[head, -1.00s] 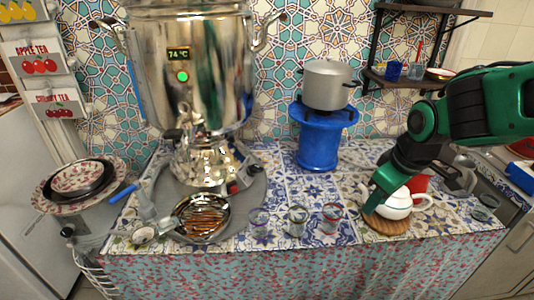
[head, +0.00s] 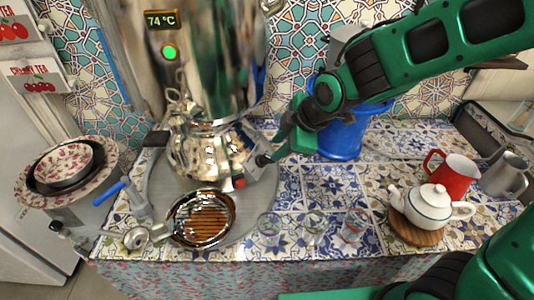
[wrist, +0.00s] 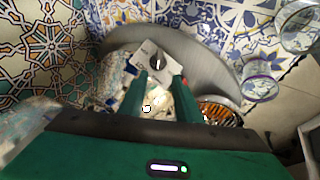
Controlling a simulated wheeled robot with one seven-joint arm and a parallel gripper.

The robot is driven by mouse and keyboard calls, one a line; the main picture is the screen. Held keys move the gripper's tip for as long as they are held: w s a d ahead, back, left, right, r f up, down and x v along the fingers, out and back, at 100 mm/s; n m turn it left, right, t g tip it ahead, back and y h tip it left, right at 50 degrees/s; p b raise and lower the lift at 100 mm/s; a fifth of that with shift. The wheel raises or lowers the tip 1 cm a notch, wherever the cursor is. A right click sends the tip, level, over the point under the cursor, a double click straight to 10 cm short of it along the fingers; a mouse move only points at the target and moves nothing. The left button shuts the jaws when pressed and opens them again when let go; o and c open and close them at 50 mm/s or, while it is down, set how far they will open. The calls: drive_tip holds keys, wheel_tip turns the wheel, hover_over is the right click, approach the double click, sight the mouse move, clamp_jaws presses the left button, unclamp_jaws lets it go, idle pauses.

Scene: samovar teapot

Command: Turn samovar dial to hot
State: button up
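The silver samovar (head: 215,75) stands on a round grey tray (head: 250,215) at the left of the table. Its display (head: 160,19) reads 74 °C above a lit green light (head: 169,52). A black dial knob (head: 262,160) sits on a small plate low on its right side. In the wrist view the dial (wrist: 158,62) shows a pale pointer line; its markings are too small to read. My gripper (wrist: 161,80) is open and empty, its fingertips just short of the dial, one on either side of the view to it. In the head view my gripper (head: 274,156) is close beside the dial; contact is unclear.
A red button (head: 239,182) is close to the dial. A white teapot (head: 428,207), red mug (head: 457,178) and metal jug (head: 505,175) are at right.

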sight(264, 161)
drive_tip(key=shift+w+d+x, duration=0.1)
drive_tip(key=shift+d+x, duration=0.15)
drive_tip(key=shift+x, duration=1.3)
drive_tip(key=shift+w+d+x, duration=0.1)
drive_tip(key=shift+d+x, duration=0.15)
drive_tip(key=shift+x, duration=1.25)
drive_tip(key=shift+w+d+x, duration=0.1)
drive_tip(key=shift+d+x, duration=0.1)
drive_tip(key=shift+x, duration=1.35)
drive_tip(key=shift+f, duration=0.15)
